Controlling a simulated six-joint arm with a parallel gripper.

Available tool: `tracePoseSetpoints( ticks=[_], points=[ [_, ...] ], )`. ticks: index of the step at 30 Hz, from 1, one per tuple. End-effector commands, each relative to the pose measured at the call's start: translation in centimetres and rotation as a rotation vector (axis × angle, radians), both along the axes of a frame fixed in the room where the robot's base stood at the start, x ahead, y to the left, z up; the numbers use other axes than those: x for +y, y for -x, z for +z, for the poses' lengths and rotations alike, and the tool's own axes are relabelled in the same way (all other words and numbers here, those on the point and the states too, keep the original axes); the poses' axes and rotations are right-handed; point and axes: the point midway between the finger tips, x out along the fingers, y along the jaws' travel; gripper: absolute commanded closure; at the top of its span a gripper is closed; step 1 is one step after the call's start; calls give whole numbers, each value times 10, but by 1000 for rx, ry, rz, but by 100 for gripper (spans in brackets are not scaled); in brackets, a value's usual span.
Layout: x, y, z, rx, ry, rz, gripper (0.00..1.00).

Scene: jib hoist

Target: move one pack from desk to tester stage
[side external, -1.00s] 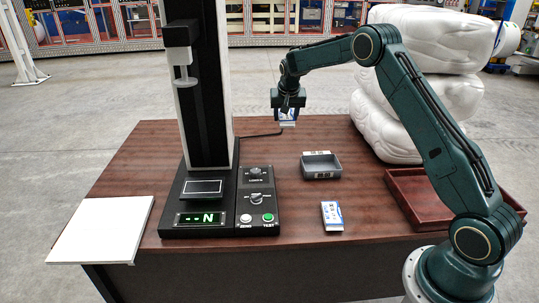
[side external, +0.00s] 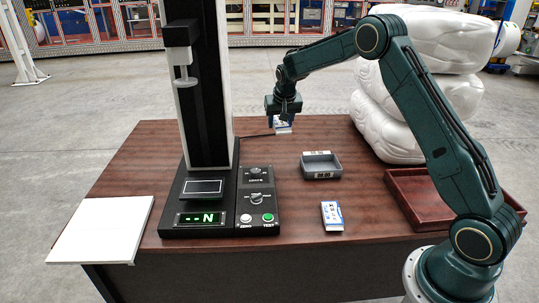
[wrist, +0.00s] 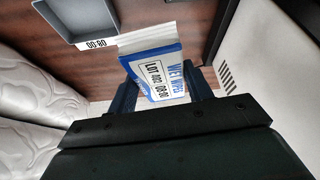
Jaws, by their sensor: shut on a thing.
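My gripper (side external: 283,118) is shut on a white and blue pack, held in the air above the back of the desk (side external: 290,210). The held pack (side external: 283,128) hangs below the fingers; in the wrist view the pack (wrist: 158,72) shows blue and white print between the two fingers. A second pack (side external: 332,215) lies flat on the desk near the front. The tester (side external: 205,120) stands to the left of my gripper. Its small dark stage (side external: 203,186) is bare, below the round upper platen (side external: 186,83).
A grey tray (side external: 321,168) sits mid-desk, right of the tester's control panel (side external: 256,200). A brown tray (side external: 415,200) is at the right, by stacked white bags (side external: 410,90). A white board (side external: 100,228) lies at the left. A black cable runs behind the tester.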

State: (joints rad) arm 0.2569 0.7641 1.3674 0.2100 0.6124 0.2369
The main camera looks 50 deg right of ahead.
Motion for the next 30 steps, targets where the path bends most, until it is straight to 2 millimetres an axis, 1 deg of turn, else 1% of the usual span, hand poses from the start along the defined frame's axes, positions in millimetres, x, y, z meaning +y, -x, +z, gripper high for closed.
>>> tracePoseSetpoints(
  ticks=[1, 3, 8, 15, 18, 30],
  points=[
    [10, 4, 0, 2, 2, 28, 76],
    [25, 9, -2, 5, 3, 74, 76],
    [58, 25, -6, 8, 8, 179, 76],
    [107, 54, -13, 9, 7, 331, 76],
    [125, 66, -15, 9, 5, 386, 76],
    [168, 96, -21, 4, -2, 522, 76]
  ],
)
